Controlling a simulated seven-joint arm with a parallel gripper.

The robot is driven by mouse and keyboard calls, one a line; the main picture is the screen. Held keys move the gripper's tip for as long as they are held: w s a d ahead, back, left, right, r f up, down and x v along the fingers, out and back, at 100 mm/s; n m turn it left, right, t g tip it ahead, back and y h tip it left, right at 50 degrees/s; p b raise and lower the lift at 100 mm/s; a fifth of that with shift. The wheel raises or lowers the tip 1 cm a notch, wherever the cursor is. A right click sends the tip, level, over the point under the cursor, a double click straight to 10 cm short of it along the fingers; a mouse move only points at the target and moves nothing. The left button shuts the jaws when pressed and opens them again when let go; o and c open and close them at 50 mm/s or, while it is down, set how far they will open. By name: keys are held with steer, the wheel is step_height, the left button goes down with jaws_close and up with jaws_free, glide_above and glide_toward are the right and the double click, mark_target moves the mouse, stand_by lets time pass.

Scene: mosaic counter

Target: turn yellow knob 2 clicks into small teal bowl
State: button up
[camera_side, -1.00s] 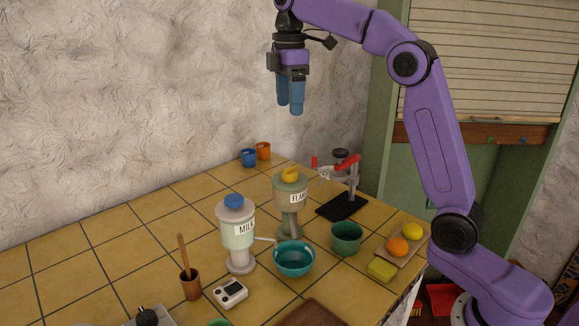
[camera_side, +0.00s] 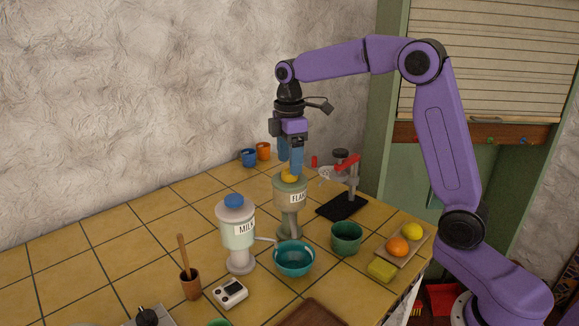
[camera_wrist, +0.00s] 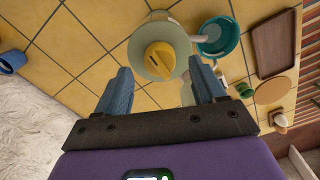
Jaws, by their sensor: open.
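The yellow knob (camera_side: 288,177) sits on top of the dispenser labelled FLAKES (camera_side: 289,198), its label partly cut off. My gripper (camera_side: 290,164) is open and points down just above the knob. In the wrist view the knob (camera_wrist: 158,58) shows between the lines of my two spread blue fingers, slightly beyond their tips; I see no contact. The small teal bowl (camera_side: 294,259) stands on the counter in front of the dispensers, and a spout ends at it. It also shows in the wrist view (camera_wrist: 234,44). Its contents cannot be made out.
The MILK dispenser (camera_side: 238,235) with a blue knob (camera_side: 233,201) stands to the left. A dark green bowl (camera_side: 346,239) is right of the teal bowl. A red-levered press (camera_side: 348,185) stands behind on the right. Blue and orange cups (camera_side: 263,151) stand at the wall.

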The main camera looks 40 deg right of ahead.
steer(key=shift+f, duration=1.3)
steer(key=shift+c, duration=0.3)
steer(key=c, duration=1)
steer(key=shift+m, duration=0.4)
steer(key=m, duration=0.3)
steer(key=shift+m, duration=0.4)
steer(key=m, duration=0.4)
steer(key=shift+m, duration=0.3)
steer(key=m, duration=0.8)
